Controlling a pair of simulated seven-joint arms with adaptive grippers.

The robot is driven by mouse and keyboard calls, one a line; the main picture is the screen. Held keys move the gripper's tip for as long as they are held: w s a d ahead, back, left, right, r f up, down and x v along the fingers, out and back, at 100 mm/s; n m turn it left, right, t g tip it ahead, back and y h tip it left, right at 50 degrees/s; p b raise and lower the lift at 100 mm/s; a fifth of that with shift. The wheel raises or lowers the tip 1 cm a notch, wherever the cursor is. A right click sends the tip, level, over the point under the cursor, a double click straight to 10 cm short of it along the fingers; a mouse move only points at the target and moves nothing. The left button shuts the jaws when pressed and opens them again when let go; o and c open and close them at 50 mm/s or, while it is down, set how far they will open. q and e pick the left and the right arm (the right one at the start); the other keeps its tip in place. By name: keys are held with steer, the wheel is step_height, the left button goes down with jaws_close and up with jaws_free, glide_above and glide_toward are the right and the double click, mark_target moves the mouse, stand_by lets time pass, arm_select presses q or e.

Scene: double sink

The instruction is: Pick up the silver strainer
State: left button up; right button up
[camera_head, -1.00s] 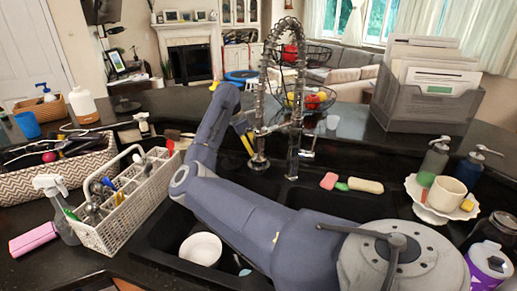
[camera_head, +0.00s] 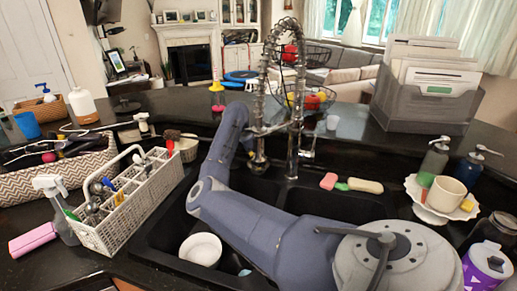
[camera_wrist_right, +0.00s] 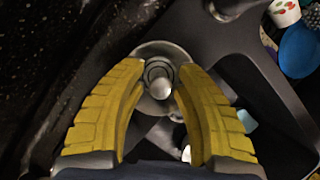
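The silver strainer (camera_wrist_right: 161,88) shows in the right wrist view as a round metal disc with a raised centre knob. My right gripper (camera_wrist_right: 158,76) has its two yellow fingers spread apart, one on each side of the knob. I see a gap between the fingers and the knob, but cannot tell the height above the strainer. My left gripper is not in view.
The black double sink (camera_head: 160,240) holds a white bowl (camera_head: 201,249). A tall spring faucet (camera_head: 293,150) stands behind the sink. A white caddy (camera_head: 125,205) stands to the left. Soap bars (camera_head: 364,186) lie on the right, near a white stand (camera_head: 440,212).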

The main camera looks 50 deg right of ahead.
jaws_close()
stand_by(0.5)
